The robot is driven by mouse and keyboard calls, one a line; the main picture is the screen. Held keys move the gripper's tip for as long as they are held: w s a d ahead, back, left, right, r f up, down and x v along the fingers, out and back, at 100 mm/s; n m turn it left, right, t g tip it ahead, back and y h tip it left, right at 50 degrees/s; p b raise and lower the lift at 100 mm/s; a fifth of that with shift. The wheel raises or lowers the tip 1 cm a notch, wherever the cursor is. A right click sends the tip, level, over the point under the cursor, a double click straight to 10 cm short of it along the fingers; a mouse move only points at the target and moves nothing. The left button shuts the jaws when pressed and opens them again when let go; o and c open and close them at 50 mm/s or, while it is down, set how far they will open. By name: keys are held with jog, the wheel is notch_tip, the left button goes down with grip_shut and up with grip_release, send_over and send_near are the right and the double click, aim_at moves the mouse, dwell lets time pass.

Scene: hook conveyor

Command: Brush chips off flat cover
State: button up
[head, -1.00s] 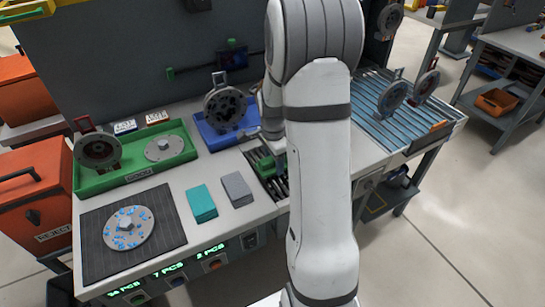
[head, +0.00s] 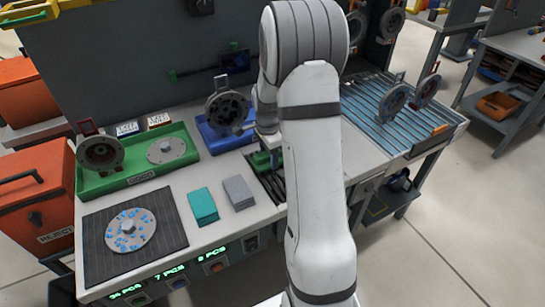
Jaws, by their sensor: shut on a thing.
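The flat cover (head: 147,222), a round grey disc with a central hub, lies on a dark ribbed mat (head: 172,248) at the front left of the bench. Blue chips are scattered over its face. My gripper (head: 266,146) is right of the cover, above a dark slotted recess in the bench, partly hidden by my arm. It is shut on a green brush (head: 261,161); the fingertips and bristles are not clearly seen.
A teal block (head: 202,206) and a grey block (head: 238,192) lie between the mat and the recess. A green tray (head: 130,180) and a blue tray (head: 215,143), each with round parts, stand behind. A ribbed blue surface (head: 375,110) is at right.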

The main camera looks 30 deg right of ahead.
jog(key=shift+r, duration=0.1)
jog(key=shift+r+p, duration=1.95)
jog(key=shift+r, duration=1.05)
